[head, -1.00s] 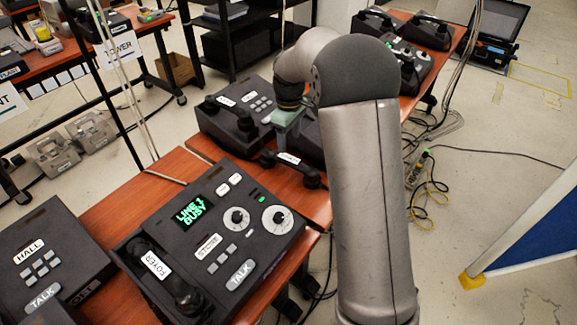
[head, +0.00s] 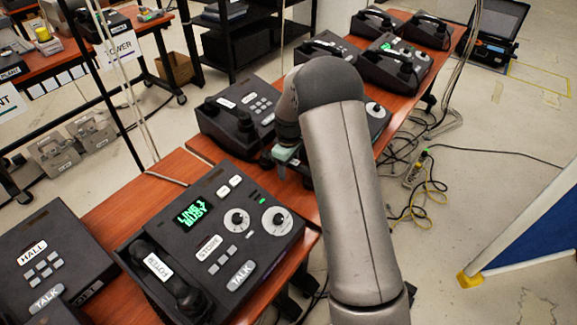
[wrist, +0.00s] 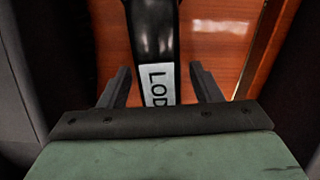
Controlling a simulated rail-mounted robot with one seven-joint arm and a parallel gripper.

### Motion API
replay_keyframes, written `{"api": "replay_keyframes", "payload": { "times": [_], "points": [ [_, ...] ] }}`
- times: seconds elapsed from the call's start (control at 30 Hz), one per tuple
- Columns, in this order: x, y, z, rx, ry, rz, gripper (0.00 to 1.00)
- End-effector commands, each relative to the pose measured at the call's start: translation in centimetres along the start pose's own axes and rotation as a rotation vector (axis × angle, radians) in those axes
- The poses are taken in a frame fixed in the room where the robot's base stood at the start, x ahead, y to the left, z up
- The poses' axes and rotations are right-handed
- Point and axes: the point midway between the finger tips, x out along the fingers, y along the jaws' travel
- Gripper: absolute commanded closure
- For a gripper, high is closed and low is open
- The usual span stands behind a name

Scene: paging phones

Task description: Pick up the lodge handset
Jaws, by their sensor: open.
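The lodge handset (wrist: 155,35) is black and glossy, with a white label whose letters "LOD" show in the wrist view; its lower part is hidden by my gripper's body. It lies over the orange-brown tabletop. My gripper (wrist: 161,82) is open, with one dark finger on each side of the handset at its label. I see space between each finger and the handset. In the head view my gripper (head: 284,168) is low over the table, and it and my arm hide most of the handset.
A large phone console (head: 215,235) with a green display and the foyer handset (head: 160,270) stands in front. Another console (head: 238,112) stands just behind my gripper. More phones (head: 395,62) fill the table's far end. Cables (head: 425,190) lie on the floor at right.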

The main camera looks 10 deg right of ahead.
Motion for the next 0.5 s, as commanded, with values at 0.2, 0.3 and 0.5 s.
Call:
{"api": "replay_keyframes", "payload": {
  "times": [0.2,0.3,0.5],
  "points": [
    [-0.01,-0.01,0.00,0.000,0.000,0.000,0.61],
    [-0.02,-0.01,0.00,0.000,0.000,0.000,0.89],
    [-0.09,0.01,-0.01,0.000,0.000,0.001,0.97]
  ]
}}
